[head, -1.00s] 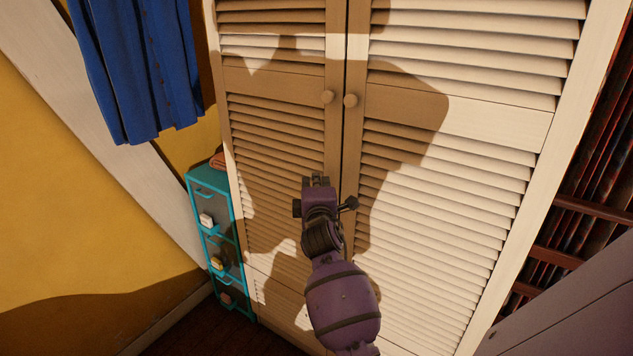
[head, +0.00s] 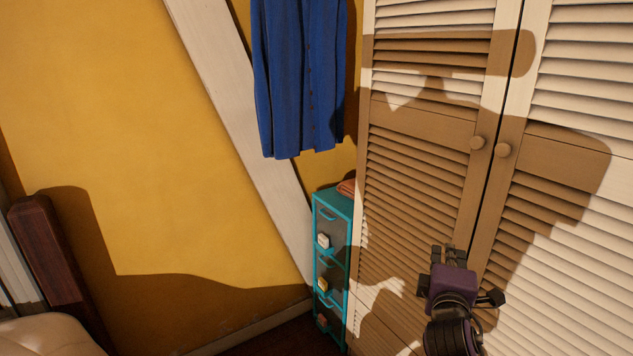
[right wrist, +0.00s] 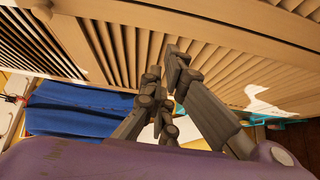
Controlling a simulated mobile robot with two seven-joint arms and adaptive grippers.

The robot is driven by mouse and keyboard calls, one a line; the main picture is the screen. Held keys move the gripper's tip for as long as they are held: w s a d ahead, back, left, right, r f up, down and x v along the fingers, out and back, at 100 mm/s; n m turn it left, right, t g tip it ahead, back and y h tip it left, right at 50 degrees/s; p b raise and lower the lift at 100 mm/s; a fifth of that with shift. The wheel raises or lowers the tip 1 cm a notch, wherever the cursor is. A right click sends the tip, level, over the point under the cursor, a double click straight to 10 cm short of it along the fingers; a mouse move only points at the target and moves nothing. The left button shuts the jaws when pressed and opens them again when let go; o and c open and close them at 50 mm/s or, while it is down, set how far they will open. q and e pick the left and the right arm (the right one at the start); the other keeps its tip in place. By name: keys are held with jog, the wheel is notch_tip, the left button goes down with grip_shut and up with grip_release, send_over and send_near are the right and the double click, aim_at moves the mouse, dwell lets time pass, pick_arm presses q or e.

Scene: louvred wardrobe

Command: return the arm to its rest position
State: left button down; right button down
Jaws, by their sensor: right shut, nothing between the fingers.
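My right gripper (head: 450,252) is in front of the louvred wardrobe's left door (head: 420,160), below the round knobs. Its fingers are shut and empty; they also show close together in the right wrist view (right wrist: 165,75). The wardrobe's right door (head: 585,180) stands beside the left one, with a narrow dark gap between them. The left knob (head: 477,143) and right knob (head: 503,150) are above the gripper, apart from it. My left gripper is not in view.
A teal drawer unit (head: 332,265) stands on the floor just left of the wardrobe. A blue garment (head: 300,80) hangs above it by the slanted white beam (head: 235,120). A dark wooden post and pale cushion (head: 45,338) are at lower left. The yellow wall (head: 110,130) is bare.

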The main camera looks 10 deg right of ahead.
jog(key=s+a+f+m+y, duration=0.35)
jog(key=a+f, duration=0.25)
jog(key=f, duration=0.3)
jog(key=s+a+f+m+y, duration=0.3)
jog(key=a+f+m, duration=0.1)
jog(key=a+f, duration=0.35)
jog(key=s+a+f+m+g+y, duration=0.1)
jog(key=s+a+f+g, duration=0.1)
jog(key=s+f, duration=0.5)
jog(key=s+a+f+m+g+y+p, duration=0.1)
jog(key=s+f, duration=0.6)
jog(key=s, duration=0.7)
jog(key=s+a+f+m+g+y, duration=0.1)
jog(key=s+a+f+g, duration=0.2)
jog(key=s+f, duration=0.4)
jog(key=s+a, duration=0.1)
jog(key=s, duration=0.2)
jog(key=shift+s+m+g, duration=0.15)
jog(key=shift+m+g, duration=0.2)
jog(key=shift+g, duration=0.05)
